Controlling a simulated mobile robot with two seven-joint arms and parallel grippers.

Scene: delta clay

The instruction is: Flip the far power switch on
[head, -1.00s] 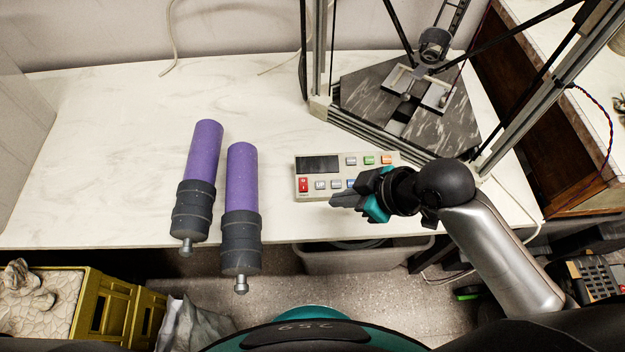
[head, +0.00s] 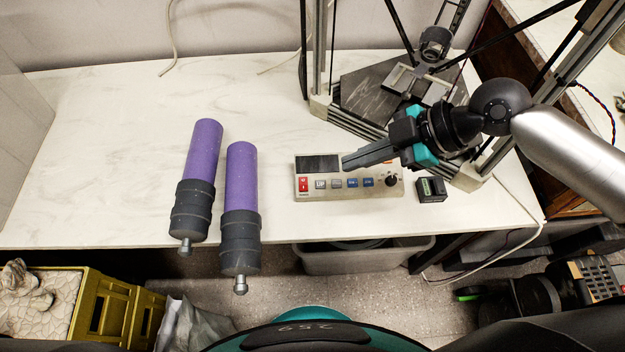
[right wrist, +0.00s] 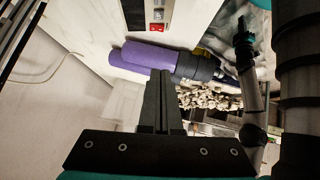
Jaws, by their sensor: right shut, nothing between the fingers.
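A pale control box (head: 340,196) lies on the white table, with a dark display, a row of buttons and a black knob (head: 391,180). A red rocker switch (head: 303,184) sits at its left end and also shows in the right wrist view (right wrist: 157,27). I cannot tell its on or off position. My right gripper (head: 346,163) is shut and empty, above the box, its fingertips pointing left near the display's right edge. It hides the upper right buttons. Its closed fingers (right wrist: 160,74) also show in the right wrist view. My left gripper is out of view.
Two purple-and-grey cylinders (head: 240,180) (head: 203,150) lie left of the box. A small black block (head: 431,189) lies to its right. A metal-framed delta machine (head: 365,95) stands behind. The table's left part is clear.

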